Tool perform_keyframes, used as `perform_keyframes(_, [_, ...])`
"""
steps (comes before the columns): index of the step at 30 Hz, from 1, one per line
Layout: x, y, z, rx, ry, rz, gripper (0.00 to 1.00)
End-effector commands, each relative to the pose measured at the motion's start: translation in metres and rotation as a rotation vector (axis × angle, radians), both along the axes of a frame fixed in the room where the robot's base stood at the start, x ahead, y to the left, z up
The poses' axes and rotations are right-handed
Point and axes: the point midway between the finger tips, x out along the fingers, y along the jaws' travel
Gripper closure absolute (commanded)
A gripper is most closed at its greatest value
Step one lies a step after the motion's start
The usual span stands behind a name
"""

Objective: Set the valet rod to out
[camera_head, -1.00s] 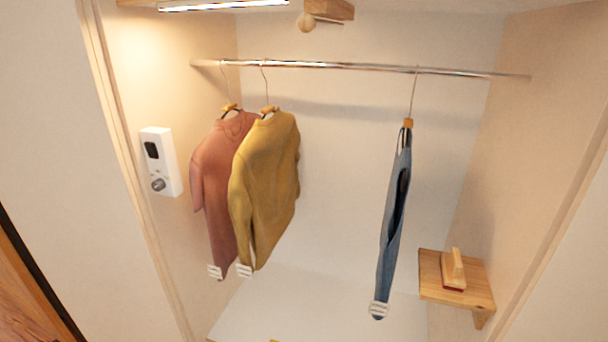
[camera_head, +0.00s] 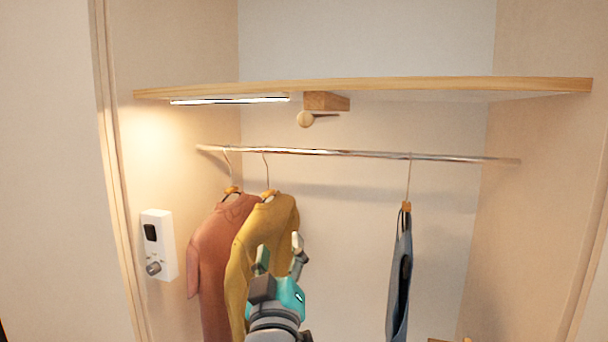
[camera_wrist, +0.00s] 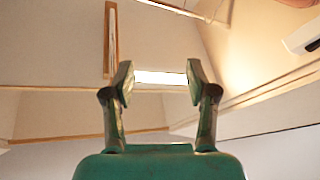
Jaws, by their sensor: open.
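The valet rod shows in the head view as a round wooden knob (camera_head: 305,119) in front of a wooden block (camera_head: 327,101) under the shelf. A short thin dark bar shows beside the knob; how far the rod stands out is hard to tell. My gripper (camera_head: 280,250) is below and slightly left of the knob, fingers pointing up, apart from it. It overlaps the mustard sweater (camera_head: 262,232) in the picture. In the wrist view my gripper (camera_wrist: 160,85) is open with nothing between its fingers. I cannot make out the knob there.
The shelf (camera_head: 420,86) spans the closet above, with a lit strip (camera_head: 230,100) under it. A metal rail (camera_head: 340,153) carries a rust sweater (camera_head: 212,245), the mustard sweater and blue trousers (camera_head: 400,275). A white control box (camera_head: 158,245) is on the left wall.

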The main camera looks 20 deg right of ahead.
Motion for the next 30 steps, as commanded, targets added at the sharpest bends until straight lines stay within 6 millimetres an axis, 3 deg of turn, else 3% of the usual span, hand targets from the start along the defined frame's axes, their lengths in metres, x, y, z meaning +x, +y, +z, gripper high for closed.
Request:
perform_keyframes(1, [0.0,0.001,0.027,0.014,-0.025,-0.018,0.43])
perform_keyframes(6, [-0.006,-0.003,0.098,0.066,-0.075,-0.081,0.43])
perform_keyframes(12, [-0.019,-0.008,0.156,0.125,-0.11,-0.131,0.43])
perform_keyframes(20, [-0.023,-0.014,0.18,0.151,-0.12,-0.154,0.43])
perform_keyframes(30, [0.018,-0.038,0.199,0.15,-0.121,-0.156,0.43])
